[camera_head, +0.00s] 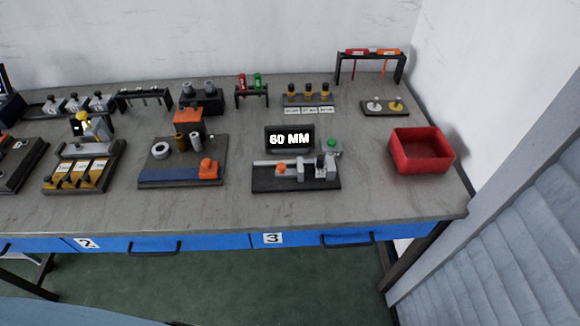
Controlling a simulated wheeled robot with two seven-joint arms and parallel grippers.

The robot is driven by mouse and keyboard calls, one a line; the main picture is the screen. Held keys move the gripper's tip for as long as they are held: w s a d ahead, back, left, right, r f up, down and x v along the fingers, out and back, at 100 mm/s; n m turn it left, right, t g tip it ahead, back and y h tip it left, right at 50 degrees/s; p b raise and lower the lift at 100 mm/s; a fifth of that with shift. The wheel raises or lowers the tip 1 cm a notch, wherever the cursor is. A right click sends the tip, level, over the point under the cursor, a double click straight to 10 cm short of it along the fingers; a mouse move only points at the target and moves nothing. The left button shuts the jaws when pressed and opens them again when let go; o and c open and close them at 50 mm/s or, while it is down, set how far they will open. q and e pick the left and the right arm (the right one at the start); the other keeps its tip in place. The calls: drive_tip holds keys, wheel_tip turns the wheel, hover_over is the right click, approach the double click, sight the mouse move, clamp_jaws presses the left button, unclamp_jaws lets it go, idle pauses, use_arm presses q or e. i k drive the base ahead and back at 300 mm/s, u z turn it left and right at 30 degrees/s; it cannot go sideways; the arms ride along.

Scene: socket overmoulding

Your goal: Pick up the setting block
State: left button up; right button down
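No part is clearly marked as the setting block, and I cannot tell for sure which one it is. Several small grey blocks with dark knobs (76,103) stand in a row on a dark rack at the back left. A measuring fixture (296,175) with an orange part, grey blocks and a dark clamp sits at the front centre right. A display reading "60 MM" (289,139) stands behind it. Neither of my grippers is in view.
A red open bin (420,150) stands at the right of the grey bench (385,200). An orange-topped fixture (184,160) and a yellow-plated fixture (80,175) stand left of centre. Racks of tools line the back. The front bench strip is clear. Blue drawers (200,245) lie below.

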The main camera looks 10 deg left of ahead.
sight(320, 168)
drive_tip(key=u, duration=0.5)
drive_tip(key=k, duration=0.6)
drive_tip(key=u, duration=0.85)
drive_tip(key=i, duration=1.3)
drive_tip(key=z, duration=0.95)
